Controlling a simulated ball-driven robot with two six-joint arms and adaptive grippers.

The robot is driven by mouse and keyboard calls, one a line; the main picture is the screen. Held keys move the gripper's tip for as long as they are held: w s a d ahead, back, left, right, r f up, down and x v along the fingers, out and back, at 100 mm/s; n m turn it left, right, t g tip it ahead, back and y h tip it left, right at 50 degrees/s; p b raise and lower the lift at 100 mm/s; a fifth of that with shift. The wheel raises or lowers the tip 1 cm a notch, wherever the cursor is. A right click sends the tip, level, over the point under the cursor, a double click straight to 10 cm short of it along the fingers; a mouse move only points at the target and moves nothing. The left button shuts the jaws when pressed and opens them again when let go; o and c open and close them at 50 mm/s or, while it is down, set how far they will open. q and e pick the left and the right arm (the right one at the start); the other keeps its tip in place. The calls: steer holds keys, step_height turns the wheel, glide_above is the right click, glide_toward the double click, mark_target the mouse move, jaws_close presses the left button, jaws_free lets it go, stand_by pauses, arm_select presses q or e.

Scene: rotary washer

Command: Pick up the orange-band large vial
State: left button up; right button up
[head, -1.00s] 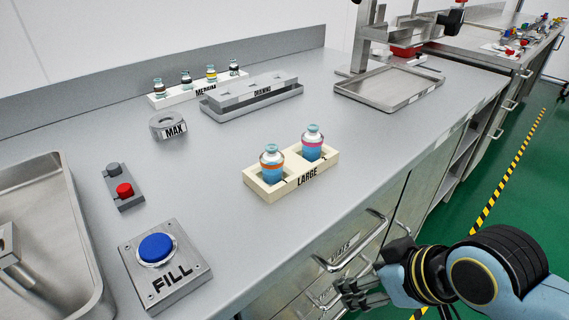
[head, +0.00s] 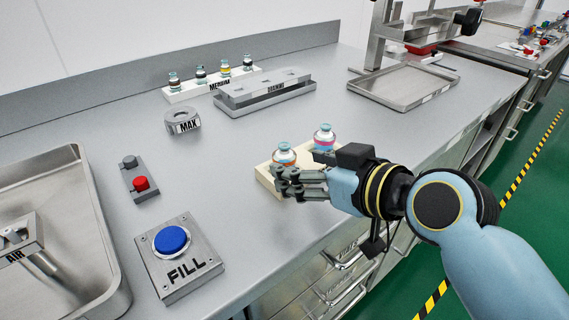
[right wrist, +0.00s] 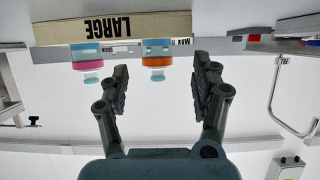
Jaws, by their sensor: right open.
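The orange-band large vial (head: 285,155) stands upright in the cream LARGE rack (head: 264,180), partly hidden by my right gripper in the head view. My right gripper (head: 284,183) is open in front of the rack. In the right wrist view, which is upside down, the orange-band vial (right wrist: 157,58) shows between the two open fingers (right wrist: 160,92), beyond their tips, with no clear contact. The pink-band large vial (head: 324,138) stands in the same rack behind it, and it also shows in the right wrist view (right wrist: 87,62). My left gripper is not in view.
The FILL button box (head: 181,258), a red and grey button panel (head: 138,180) and a metal sink (head: 90,225) lie to the left. The MAX ring (head: 183,122), the MEDIUM rack (head: 183,96) and a grey holder (head: 265,92) stand behind. A metal tray (head: 405,88) is at the back right.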

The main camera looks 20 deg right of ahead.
mark_target(292, 164)
steer(key=x, duration=0.4)
steer(key=shift+w+d+f, duration=0.1)
steer(key=shift+w, duration=0.25)
steer(key=shift+s, duration=0.1)
steer(key=shift+f, duration=0.1)
steer(key=shift+c, duration=0.4)
